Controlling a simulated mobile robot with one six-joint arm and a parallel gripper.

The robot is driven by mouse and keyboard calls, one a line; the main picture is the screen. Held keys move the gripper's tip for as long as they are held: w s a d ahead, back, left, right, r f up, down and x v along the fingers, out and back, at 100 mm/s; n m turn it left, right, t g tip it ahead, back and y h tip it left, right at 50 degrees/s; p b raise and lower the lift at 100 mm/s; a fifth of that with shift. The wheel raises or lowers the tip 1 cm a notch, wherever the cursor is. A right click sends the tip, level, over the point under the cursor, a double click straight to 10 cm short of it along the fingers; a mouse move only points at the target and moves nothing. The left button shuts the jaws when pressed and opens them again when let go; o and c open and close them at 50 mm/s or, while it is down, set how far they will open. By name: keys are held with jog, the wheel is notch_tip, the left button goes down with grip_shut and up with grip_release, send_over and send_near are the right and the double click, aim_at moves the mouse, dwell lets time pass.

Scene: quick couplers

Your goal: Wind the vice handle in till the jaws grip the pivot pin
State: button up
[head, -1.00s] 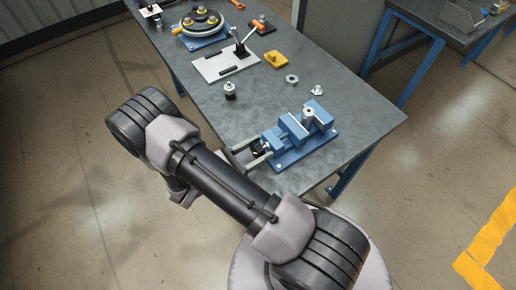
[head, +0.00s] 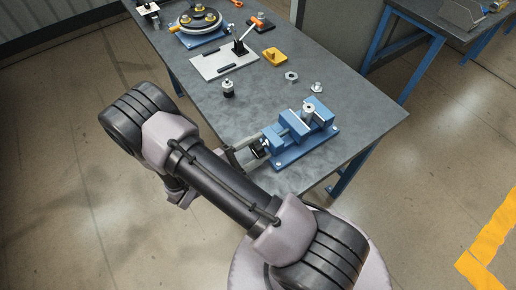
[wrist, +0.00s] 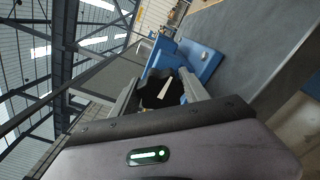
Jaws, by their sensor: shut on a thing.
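The blue vice (head: 290,150) stands at the near right corner of the grey workbench. The pivot pin (head: 308,109), a light grey upright cylinder, stands at its jaws; I cannot tell whether both jaws touch it. The vice handle, a black knob (head: 259,153), is at the vice's left end. My gripper (head: 250,146) is shut on this handle from the left. In the wrist view the black handle (wrist: 160,93) with a white pointer mark sits between my two fingers, and the blue vice (wrist: 195,58) is behind it. My arm hides part of the bench edge.
A nut (head: 291,77), a small bolt-like part (head: 316,87) and a black-based fitting (head: 228,89) stand on the bench. A yellow block (head: 274,56), a grey plate with a lever clamp (head: 222,64) and a round fixture (head: 203,20) are farther back.

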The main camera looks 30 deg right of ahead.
jog(key=m, duration=0.2)
jog(key=m+b, duration=0.1)
jog(key=shift+f+m, duration=0.2)
jog(key=shift+m, duration=0.2)
jog(key=m+b, duration=0.2)
jog(key=m, duration=0.1)
jog(key=shift+f+m, duration=0.1)
jog(key=shift+m, duration=0.2)
jog(key=m+b, duration=0.2)
jog(key=m, duration=0.1)
jog(key=shift+f+m, duration=0.1)
jog(key=shift+m, duration=0.2)
jog(key=m+b, duration=0.3)
jog(key=shift+f+m, duration=0.15)
jog(key=shift+m, duration=0.15)
jog(key=m+b, duration=0.5)
jog(key=m, duration=0.1)
jog(key=shift+w, duration=0.1)
jog(key=m+b, duration=0.1)
jog(key=m, duration=0.2)
jog(key=shift+w+m, duration=0.1)
jog(key=shift+m, duration=0.3)
jog(key=shift+w+m, duration=0.1)
jog(key=shift+m, duration=2.1)
